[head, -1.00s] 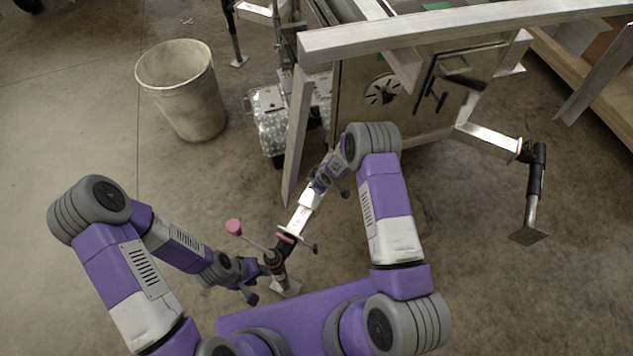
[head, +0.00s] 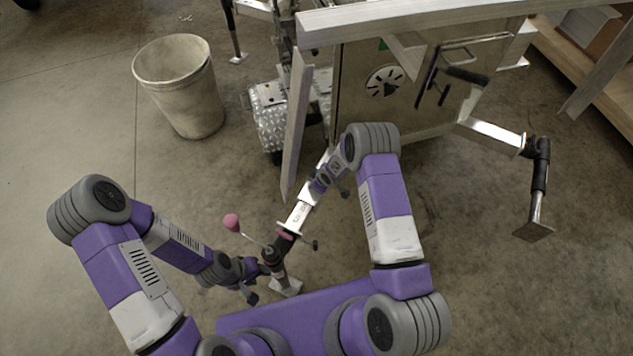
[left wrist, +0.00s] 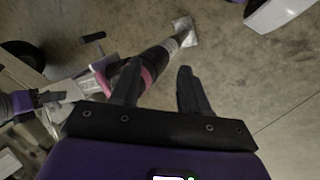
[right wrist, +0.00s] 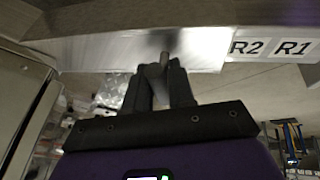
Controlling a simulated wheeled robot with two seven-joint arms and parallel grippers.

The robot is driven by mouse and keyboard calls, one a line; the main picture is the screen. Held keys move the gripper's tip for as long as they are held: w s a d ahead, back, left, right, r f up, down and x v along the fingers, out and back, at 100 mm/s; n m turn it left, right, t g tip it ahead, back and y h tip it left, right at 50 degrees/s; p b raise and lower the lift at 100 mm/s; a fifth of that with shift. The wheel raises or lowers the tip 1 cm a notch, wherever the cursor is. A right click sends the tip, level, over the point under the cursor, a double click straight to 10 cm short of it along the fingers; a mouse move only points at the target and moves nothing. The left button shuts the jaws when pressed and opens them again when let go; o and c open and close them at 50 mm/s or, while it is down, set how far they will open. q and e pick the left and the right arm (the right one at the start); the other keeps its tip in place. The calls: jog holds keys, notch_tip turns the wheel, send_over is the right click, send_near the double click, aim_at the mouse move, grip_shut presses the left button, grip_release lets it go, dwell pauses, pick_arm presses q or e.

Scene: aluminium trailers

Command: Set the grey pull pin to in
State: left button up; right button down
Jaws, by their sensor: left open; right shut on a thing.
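The grey pull pin (right wrist: 164,60) shows as a small stub against a pale aluminium beam (right wrist: 120,52) in the right wrist view. My right gripper (right wrist: 162,72) is shut on it, and its fingers hide most of the pin. In the head view my right gripper (head: 326,182) is at the upper part of the beam, where the pin is too small to make out. My left gripper (left wrist: 158,82) is open and empty, its fingers apart near a dark jack post (left wrist: 158,62) with a pink ring. In the head view my left gripper (head: 258,276) is beside that jack.
The beam slopes down from the trailer (head: 355,85) to the jack, which has a pink knob (head: 231,221) and a metal foot (head: 285,288). A second jack (head: 539,180) stands at the right. A white bin (head: 180,88) stands at upper left.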

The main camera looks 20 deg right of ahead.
jog(key=shift+s+f, duration=0.15)
jog(key=c, duration=1)
grip_release()
jog(key=shift+f, duration=0.1)
jog(key=shift+c, duration=0.2)
jog(key=shift+r, duration=0.2)
jog(key=p+v, duration=0.2)
jog(key=v, duration=0.4)
jog(key=shift+r, duration=0.1)
jog(key=shift+s+d+r+p, duration=0.15)
jog(key=shift+s+r+p, duration=0.15)
jog(key=shift+r, duration=0.15)
